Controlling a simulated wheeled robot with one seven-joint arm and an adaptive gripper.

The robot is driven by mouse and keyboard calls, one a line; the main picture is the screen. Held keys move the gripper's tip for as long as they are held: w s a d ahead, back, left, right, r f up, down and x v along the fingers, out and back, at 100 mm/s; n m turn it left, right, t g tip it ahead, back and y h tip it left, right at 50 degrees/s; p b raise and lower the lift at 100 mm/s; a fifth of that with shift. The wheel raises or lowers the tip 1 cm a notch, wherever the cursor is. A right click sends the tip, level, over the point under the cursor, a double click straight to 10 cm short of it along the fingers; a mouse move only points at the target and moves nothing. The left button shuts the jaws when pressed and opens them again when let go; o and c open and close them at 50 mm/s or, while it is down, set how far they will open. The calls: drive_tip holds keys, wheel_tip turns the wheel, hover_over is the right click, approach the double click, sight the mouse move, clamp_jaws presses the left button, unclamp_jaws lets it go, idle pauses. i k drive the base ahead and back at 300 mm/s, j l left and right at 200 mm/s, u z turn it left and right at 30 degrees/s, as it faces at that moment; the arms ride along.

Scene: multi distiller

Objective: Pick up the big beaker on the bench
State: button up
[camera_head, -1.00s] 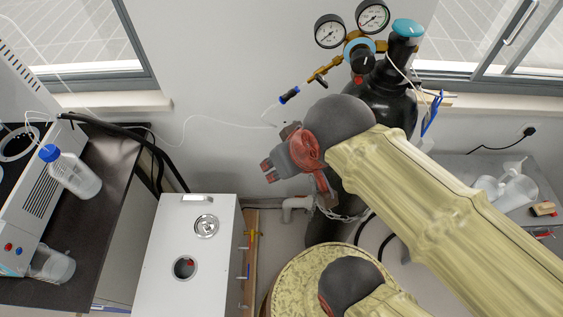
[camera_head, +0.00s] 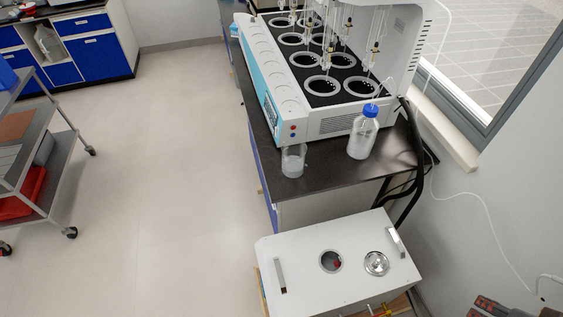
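A clear glass beaker (camera_head: 293,161) stands upright on the near left corner of the black bench (camera_head: 330,181), in front of the distiller. It looks empty or nearly so. Only a small grey and red part of my gripper (camera_head: 490,306) shows at the bottom right edge of the view. It is far from the beaker, to the right and nearer to me. Its fingers are cut off or too unclear to tell if they are open.
A blue-capped bottle (camera_head: 363,133) stands right of the beaker. The multi distiller (camera_head: 330,75) fills the bench behind. A white box (camera_head: 335,265) with a round hole stands in front of the bench. A metal cart (camera_head: 45,170) is at left. The floor (camera_head: 170,170) between is clear.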

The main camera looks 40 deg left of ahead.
sight(294, 150)
drive_tip(key=j+u, duration=0.1)
drive_tip(key=u, duration=2.2)
drive_tip(key=i+j+u, duration=0.1)
drive_tip(key=j+u, duration=0.25)
drive_tip(key=i+j+u, duration=0.15)
drive_tip(key=j+u, duration=0.25)
drive_tip(key=i+j+u, duration=0.2)
drive_tip(key=j+u, duration=0.15)
drive_tip(key=i+j, duration=0.25)
drive_tip(key=i+j+u, duration=0.1)
drive_tip(key=i, duration=0.35)
drive_tip(key=i+z, duration=0.2)
drive_tip(key=z, duration=0.25)
drive_tip(key=i+z, duration=0.25)
drive_tip(key=z, duration=0.2)
drive_tip(key=i+j+z, duration=0.15)
drive_tip(key=z, duration=0.35)
drive_tip(key=i+l+z, duration=0.1)
drive_tip(key=z, duration=0.35)
drive_tip(key=i+z, duration=0.2)
drive_tip(key=z, duration=0.3)
drive_tip(key=i+z, duration=0.15)
drive_tip(key=z, duration=0.3)
drive_tip(key=i+z, duration=0.15)
drive_tip(key=z, duration=0.3)
drive_tip(key=i+j+z, duration=0.1)
drive_tip(key=z, duration=0.4)
drive_tip(key=i+j+z, duration=0.55)
drive_tip(key=k+l, duration=0.05)
drive_tip(key=k, duration=0.05)
